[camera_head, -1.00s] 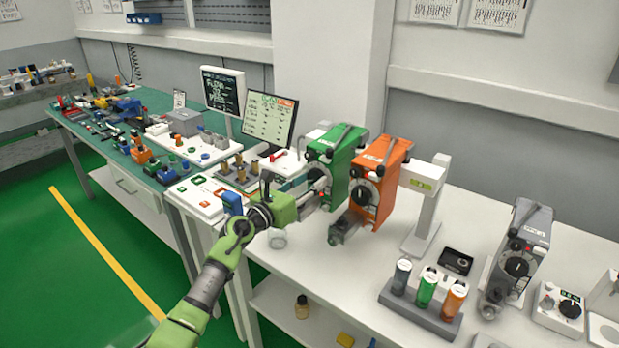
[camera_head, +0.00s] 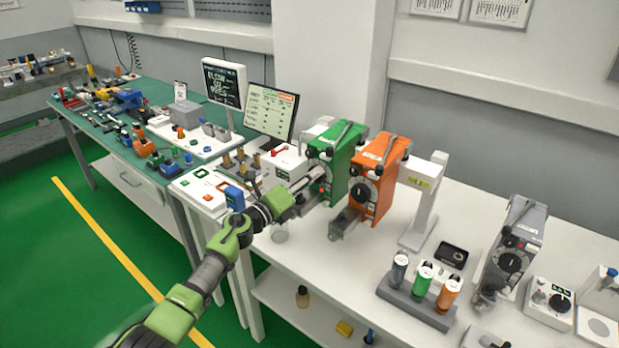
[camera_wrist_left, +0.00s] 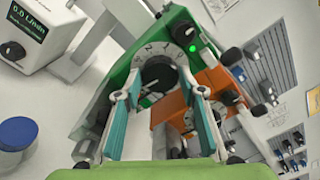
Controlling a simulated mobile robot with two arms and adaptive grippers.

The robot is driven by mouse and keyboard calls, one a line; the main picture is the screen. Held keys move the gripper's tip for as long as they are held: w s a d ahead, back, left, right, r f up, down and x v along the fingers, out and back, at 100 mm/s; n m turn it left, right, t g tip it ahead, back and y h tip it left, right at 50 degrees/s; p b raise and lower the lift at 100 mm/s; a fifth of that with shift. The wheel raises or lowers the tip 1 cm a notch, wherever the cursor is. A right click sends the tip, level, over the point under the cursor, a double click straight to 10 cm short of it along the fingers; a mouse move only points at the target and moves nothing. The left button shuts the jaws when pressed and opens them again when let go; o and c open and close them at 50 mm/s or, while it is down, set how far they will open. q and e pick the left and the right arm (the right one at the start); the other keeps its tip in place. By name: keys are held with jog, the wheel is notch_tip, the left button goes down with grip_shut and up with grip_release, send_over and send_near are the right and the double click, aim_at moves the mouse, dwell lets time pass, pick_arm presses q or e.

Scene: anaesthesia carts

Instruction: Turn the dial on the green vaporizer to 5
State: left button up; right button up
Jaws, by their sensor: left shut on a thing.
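The green vaporizer (camera_head: 343,152) stands left of the orange vaporizer (camera_head: 378,180) on the white table. Its dial faces my left gripper (camera_head: 318,184), which hides most of it in the head view. In the left wrist view the dark dial (camera_wrist_left: 158,76), with a pale numbered ring, sits between the fingertips of my left gripper (camera_wrist_left: 160,92). The gripper is shut on the dial. The numbers are too small and tilted to read surely. A green light glows on the vaporizer's face beside the dial. My right gripper is not in view.
The orange vaporizer stands close on the right. A monitor (camera_head: 270,111) stands behind on the left. A rack with grey, green and orange bottles (camera_head: 424,281) and a grey vaporizer (camera_head: 511,250) stand farther right. A blue cap (camera_wrist_left: 17,133) shows in the left wrist view.

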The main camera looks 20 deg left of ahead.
pick_arm(q)
jog(key=shift+f+n, duration=0.1)
jog(key=shift+n, duration=0.3)
jog(key=o, duration=1.1)
jog(key=shift+s, duration=0.1)
jog(key=shift+s+f, duration=0.1)
jog(key=shift+f, duration=0.1)
jog(key=shift+s+a, duration=0.1)
jog(key=shift+s, duration=0.1)
jog(key=shift+r+v, duration=0.15)
jog(key=shift+v, duration=1.65)
jog(key=shift+r+v, duration=0.15)
jog(key=shift+v, duration=1.7)
